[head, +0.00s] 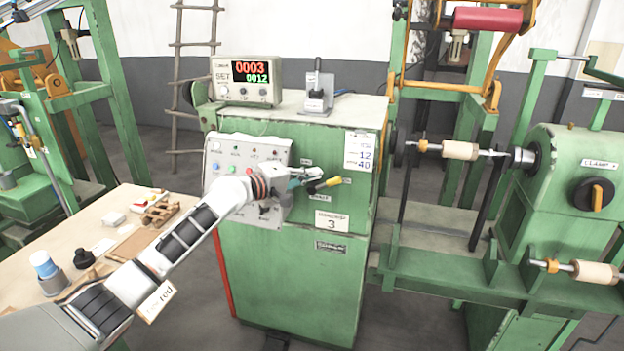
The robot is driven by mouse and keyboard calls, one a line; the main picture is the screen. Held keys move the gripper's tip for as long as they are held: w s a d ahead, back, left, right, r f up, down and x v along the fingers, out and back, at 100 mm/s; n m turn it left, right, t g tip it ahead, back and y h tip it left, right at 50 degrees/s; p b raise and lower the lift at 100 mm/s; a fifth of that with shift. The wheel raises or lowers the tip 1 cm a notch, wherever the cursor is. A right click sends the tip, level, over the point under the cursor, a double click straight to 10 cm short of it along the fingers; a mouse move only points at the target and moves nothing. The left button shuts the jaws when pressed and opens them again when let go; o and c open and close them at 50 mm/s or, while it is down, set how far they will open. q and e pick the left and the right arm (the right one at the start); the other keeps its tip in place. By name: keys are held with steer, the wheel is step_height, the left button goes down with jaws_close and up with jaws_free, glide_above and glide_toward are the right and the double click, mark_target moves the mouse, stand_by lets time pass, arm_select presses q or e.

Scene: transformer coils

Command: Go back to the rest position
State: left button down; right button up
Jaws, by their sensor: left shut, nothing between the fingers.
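My left gripper (312,177) is shut and empty in the head view. Its arm comes in from the lower left and reaches across the front of the green cabinet (289,262). The fingertips are close to a black and yellow lever (327,184) on the cabinet front. I cannot tell whether they touch it. The wrist covers part of the grey control panel (222,157) with its buttons. My right gripper is not in view.
A counter (245,83) and a small switch box (318,92) stand on the cabinet. A wooden table (118,197) with small items is at left under my arm. The green winding machine (549,178) with spindles stands at right. A ladder (176,85) leans behind.

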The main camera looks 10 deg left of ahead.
arm_select(q)
steer(key=s+d+f+m+g+y, duration=0.1)
steer(key=s+d+f+m, duration=0.15)
steer(key=s+f, duration=0.85)
steer(key=s+d+f+m+y, duration=0.1)
steer(key=s+f+m+y, duration=0.15)
steer(key=s+f, duration=0.9)
steer(key=s+a+f+m+g+y, duration=0.1)
steer(key=s+a+f+m+y, duration=0.1)
steer(key=s+f, duration=0.6)
steer(key=s+a+f+m+y, duration=0.1)
steer(key=s+a+f+m, duration=0.3)
steer(key=s+f, duration=0.5)
steer(key=s+m, duration=0.1)
steer(key=s, duration=0.7)
steer(key=shift+s+f+g+y, duration=0.2)
steer(key=shift+f+g+y, duration=0.1)
steer(key=shift+g+y, duration=0.1)
